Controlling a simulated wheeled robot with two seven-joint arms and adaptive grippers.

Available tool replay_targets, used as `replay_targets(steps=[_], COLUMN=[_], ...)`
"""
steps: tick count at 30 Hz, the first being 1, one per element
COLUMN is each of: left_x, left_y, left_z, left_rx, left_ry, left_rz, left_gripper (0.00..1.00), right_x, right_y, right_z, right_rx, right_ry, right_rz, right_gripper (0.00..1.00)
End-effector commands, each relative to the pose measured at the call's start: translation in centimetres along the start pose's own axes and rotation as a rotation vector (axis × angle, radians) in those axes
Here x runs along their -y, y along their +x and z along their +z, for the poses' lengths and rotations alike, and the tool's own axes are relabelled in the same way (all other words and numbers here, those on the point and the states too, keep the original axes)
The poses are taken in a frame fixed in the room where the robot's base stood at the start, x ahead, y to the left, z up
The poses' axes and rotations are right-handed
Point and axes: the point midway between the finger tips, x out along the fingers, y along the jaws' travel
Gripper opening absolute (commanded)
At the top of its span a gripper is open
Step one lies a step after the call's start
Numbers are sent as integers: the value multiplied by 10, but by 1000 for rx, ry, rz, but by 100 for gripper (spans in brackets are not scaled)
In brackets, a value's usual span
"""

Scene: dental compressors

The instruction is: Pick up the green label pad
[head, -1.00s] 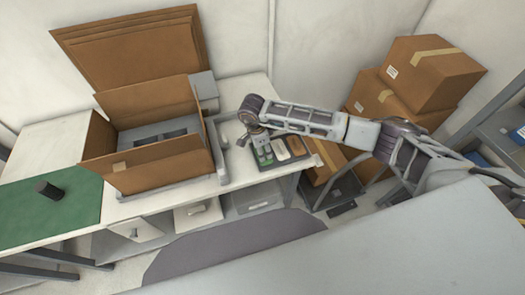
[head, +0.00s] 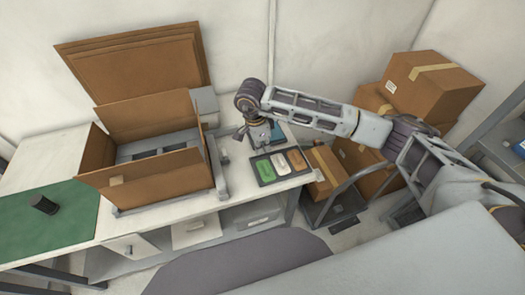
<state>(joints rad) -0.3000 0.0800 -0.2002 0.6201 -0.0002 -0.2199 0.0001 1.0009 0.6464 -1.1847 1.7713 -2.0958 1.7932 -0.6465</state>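The green label pad (head: 265,170) lies in the left slot of a dark tray (head: 268,182) on the white workbench. A white pad (head: 280,162) and an orange pad (head: 297,160) lie beside it in the same tray. My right gripper (head: 246,140) is above the bench, just behind and left of the tray, apart from the green pad. Its fingers are small and dark here, and I cannot tell whether they are open. My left gripper is not in view.
An open cardboard box (head: 160,172) stands left of the tray in a grey frame. A green mat (head: 45,222) with a dark cylinder (head: 44,205) lies further left. Stacked boxes (head: 432,85) stand at right. A bluish item (head: 277,133) sits behind the tray.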

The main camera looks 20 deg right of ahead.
Motion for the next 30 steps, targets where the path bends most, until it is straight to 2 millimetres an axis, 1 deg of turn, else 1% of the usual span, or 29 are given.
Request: replay_targets(steps=[12, 30], left_x=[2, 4], left_y=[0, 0], left_z=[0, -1], left_rx=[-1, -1], left_ry=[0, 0], left_rz=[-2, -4], left_gripper=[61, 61], right_x=[0, 0], right_y=[0, 0], right_z=[0, 0], right_rx=[0, 0], right_ry=[0, 0], right_rz=[0, 0], right_gripper=[1, 78])
